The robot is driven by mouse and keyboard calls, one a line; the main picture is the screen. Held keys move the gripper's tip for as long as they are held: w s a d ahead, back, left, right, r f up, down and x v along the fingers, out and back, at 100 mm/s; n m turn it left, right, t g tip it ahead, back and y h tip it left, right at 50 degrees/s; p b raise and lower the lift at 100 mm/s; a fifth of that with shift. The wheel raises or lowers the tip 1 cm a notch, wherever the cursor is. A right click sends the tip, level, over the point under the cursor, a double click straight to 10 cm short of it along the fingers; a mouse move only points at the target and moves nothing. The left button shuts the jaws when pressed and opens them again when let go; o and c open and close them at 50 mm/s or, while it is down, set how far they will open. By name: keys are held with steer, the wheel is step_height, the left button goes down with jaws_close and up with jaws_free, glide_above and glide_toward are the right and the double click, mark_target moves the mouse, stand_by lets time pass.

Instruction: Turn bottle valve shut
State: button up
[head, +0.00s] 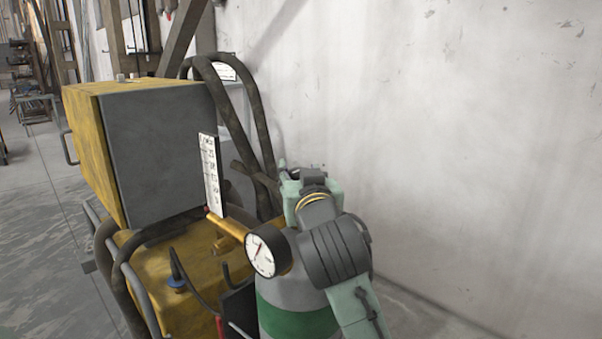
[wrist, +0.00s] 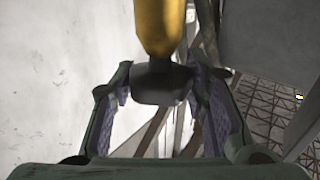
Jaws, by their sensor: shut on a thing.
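The gas bottle (head: 285,322), grey with a green band, stands at the lower middle of the head view, partly behind my arm. A round white-faced gauge (head: 262,252) and a brass fitting (head: 228,226) are near its top. My gripper (wrist: 160,88) is shut on the bottle valve's dark knob (wrist: 160,84), which sits between the purple-lined fingers in the wrist view. A brass-yellow stem (wrist: 160,25) runs from the knob to the top of that view. In the head view my wrist and arm hide the valve.
A yellow machine with a grey-faced box (head: 160,150) stands left of the bottle. Thick dark hoses (head: 255,115) loop behind it, close to my gripper. A pale wall (head: 440,120) is behind and to the right. Open floor (head: 35,210) shows at far left.

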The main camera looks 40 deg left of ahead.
stand_by(0.4)
steer(key=o, duration=1.1)
steer(key=v, duration=0.7)
steer(key=shift+s+d, duration=0.2)
